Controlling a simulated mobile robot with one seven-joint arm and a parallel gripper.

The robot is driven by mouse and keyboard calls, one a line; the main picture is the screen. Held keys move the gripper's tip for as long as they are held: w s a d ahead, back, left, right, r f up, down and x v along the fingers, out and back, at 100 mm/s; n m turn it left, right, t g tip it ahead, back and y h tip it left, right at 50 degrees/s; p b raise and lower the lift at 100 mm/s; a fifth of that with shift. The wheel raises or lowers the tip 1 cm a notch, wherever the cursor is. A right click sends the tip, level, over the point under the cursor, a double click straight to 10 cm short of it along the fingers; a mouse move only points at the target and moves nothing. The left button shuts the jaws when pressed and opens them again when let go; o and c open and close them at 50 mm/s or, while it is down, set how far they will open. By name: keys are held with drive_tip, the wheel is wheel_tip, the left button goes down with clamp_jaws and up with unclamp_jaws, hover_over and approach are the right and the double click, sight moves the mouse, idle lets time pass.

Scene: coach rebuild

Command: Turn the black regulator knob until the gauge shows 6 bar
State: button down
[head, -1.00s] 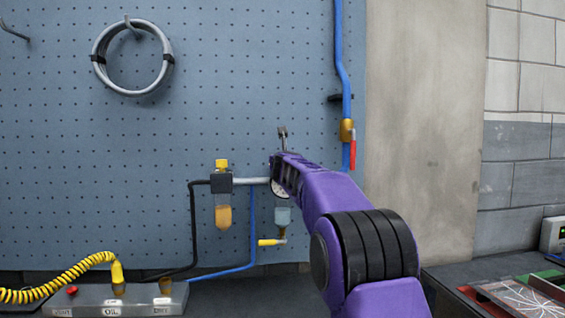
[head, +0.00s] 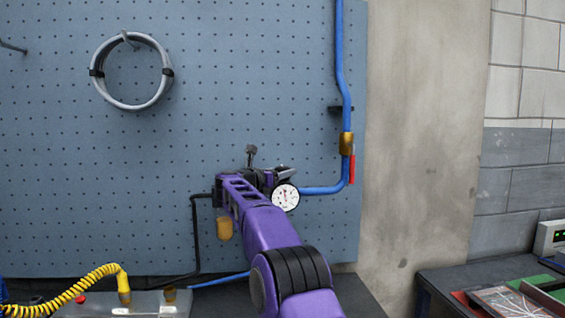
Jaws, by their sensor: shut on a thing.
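The round white gauge (head: 286,196) faces me on the air line in the head view. Its small needle seems to point roughly upward, but I cannot read the value. The black regulator knob (head: 284,173) shows just above the gauge, partly covered by my gripper. My gripper (head: 266,179), at the end of my purple arm, is at the knob from the left and shut on it. Its fingertips are dark and hard to make out. Most of the regulator body is hidden behind the gripper and arm.
A blue pipe (head: 320,190) runs right from the gauge and up past a brass valve with a red lever (head: 352,168). An amber filter bowl (head: 224,229) hangs left of my arm. A yellow coiled hose (head: 75,290) lies low left. The upper pegboard is mostly clear.

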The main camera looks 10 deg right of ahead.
drive_tip(key=shift+r+m+g+h+p, duration=0.1)
drive_tip(key=shift+m+g+h+p, duration=0.3)
drive_tip(key=shift+g+h+p, duration=0.1)
drive_tip(key=shift+c, duration=1.1)
unclamp_jaws()
drive_tip(key=shift+s+a+f+b, duration=0.25)
drive_tip(key=shift+a+b, duration=0.1)
drive_tip(key=shift+b, duration=0.1)
drive_tip(key=b+v, duration=0.4)
drive_tip(key=v, duration=1.2)
drive_tip(key=shift+s+r, duration=0.2)
drive_tip(key=shift+s, duration=0.1)
drive_tip(key=shift+a, duration=0.1)
